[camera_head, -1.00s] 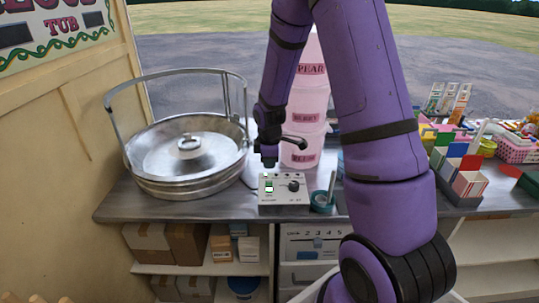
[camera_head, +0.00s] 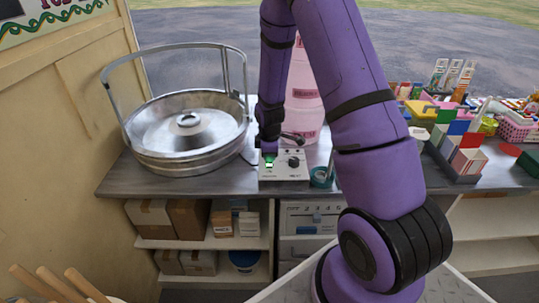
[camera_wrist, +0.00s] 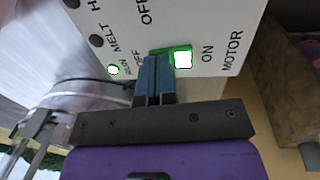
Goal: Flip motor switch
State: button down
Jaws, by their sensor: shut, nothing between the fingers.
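The white control box (camera_head: 284,165) stands on the counter, right of the metal tub. Its motor switch (camera_head: 269,163) is green with a bright white part. A small lamp (camera_wrist: 113,70) by the RUN label glows white-green. My gripper (camera_head: 269,151) is shut and empty. In the wrist view its blue fingers (camera_wrist: 156,68) lie at the switch's OFF end and hide part of it. I cannot tell whether they touch it.
The metal tub (camera_head: 158,158) with its tall frame stands left of the box. A black knob (camera_head: 293,162) is on the box. A teal tape roll (camera_head: 320,177) and pink containers (camera_head: 305,95) are close by. Coloured boxes (camera_head: 460,150) fill the right side.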

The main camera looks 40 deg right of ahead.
aim_at(270, 165)
jog(key=shift+f, duration=0.2)
jog(key=shift+s, duration=0.1)
jog(key=shift+s+a+r, duration=0.2)
jog(key=shift+s+a, duration=0.2)
jog(key=shift+s, duration=0.15)
jog(key=shift+w+r, duration=0.1)
jog(key=shift+r, duration=0.05)
dwell(0.3)
jog(key=shift+r, duration=0.3)
notch_tip(270, 165, up, 13)
jog(key=s, duration=0.1)
jog(key=shift+s+a, duration=0.25)
jog(key=shift+a, duration=0.2)
jog(key=shift+d, duration=0.15)
jog(key=shift+w+d, duration=0.3)
jog(key=shift+w, duration=0.2)
